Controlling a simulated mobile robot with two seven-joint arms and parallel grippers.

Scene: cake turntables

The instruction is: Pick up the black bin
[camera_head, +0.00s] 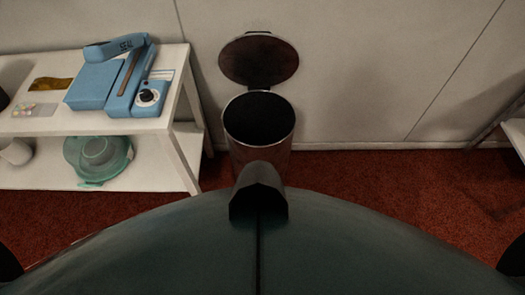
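The bin (235,138) stands upright on the red carpet against the back wall, near the picture's centre. Its body looks metallic and its inside is dark; I see no contents in it. Its round lid (259,62) is raised behind the opening. The bin's lower front is hidden behind my own body. Neither of my grippers can be made out; only dark rounded parts show at the lower left and lower right edges.
A white two-level table (180,85) stands just left of the bin. It holds a blue sealing machine (95,86), with a teal bowl (98,158) on the lower shelf. Carpet (390,185) to the right is clear. Another white furniture edge (516,135) shows far right.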

